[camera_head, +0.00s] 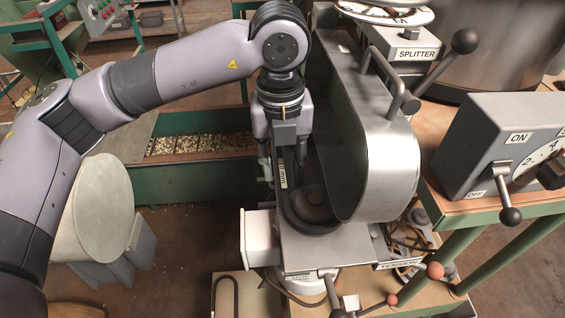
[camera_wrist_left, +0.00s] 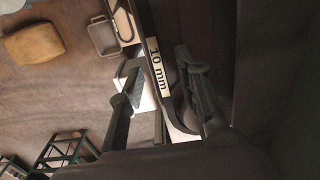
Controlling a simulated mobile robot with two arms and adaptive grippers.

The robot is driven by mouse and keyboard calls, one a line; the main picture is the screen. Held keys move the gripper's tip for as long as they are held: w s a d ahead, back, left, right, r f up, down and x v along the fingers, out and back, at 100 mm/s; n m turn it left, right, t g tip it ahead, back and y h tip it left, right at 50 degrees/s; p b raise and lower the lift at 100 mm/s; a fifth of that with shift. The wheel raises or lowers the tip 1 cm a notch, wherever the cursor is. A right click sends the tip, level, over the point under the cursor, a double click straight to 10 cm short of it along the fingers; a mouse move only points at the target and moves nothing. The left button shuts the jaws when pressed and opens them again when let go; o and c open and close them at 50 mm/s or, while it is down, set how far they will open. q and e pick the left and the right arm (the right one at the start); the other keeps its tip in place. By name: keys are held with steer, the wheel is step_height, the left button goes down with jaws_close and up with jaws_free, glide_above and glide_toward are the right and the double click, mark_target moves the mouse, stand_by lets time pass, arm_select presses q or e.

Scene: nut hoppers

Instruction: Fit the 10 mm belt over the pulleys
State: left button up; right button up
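The black belt with the white 10 mm label (camera_head: 283,174) hangs upright beside the open metal guard (camera_head: 392,165). Its lower bend curves around the front of a dark round pulley (camera_head: 312,204); whether it is seated in the groove I cannot tell. The belt's upper part is hidden behind my left gripper (camera_head: 283,165), and no upper pulley shows. That gripper points down with its fingers apart on either side of the belt. In the left wrist view the label (camera_wrist_left: 157,66) lies between the spread fingers. My right gripper is not in view.
A switch box (camera_head: 512,140) and a lever with a black knob (camera_head: 464,42) stand to the right. Another black belt (camera_head: 225,290) lies on the low bench at the front. A round-topped stool (camera_head: 95,205) is at left.

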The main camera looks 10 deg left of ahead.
arm_select(q)
steer(key=shift+r, duration=0.3)
step_height(320, 180, up, 12)
steer(key=shift+f, duration=0.25)
steer(key=shift+a, duration=0.1)
